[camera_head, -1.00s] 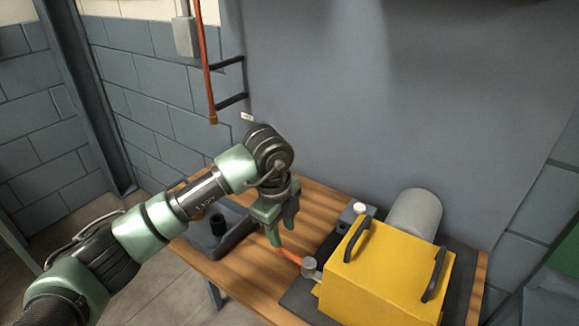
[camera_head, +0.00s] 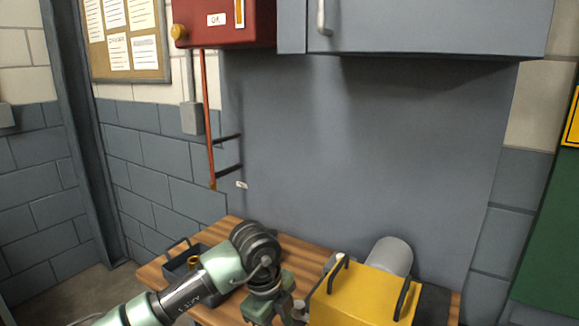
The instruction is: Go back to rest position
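My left arm comes in from the lower left over the wooden table. Its gripper (camera_head: 271,309) points down left of the yellow casing, close to the bottom edge of the view. Its fingertips are not clearly visible, so I cannot tell whether it is open or shut. The yellow casing (camera_head: 362,297) with two dark handles sits on the table at the right, cut by the bottom edge. A grey cylinder (camera_head: 391,256) stands out behind it. My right gripper is not in view.
A dark tray (camera_head: 180,268) lies at the table's left, partly behind my arm. The wooden table (camera_head: 303,258) meets a grey wall panel. A grey cabinet (camera_head: 430,28) and a red box (camera_head: 222,22) hang above. An orange pipe (camera_head: 207,120) runs down the wall.

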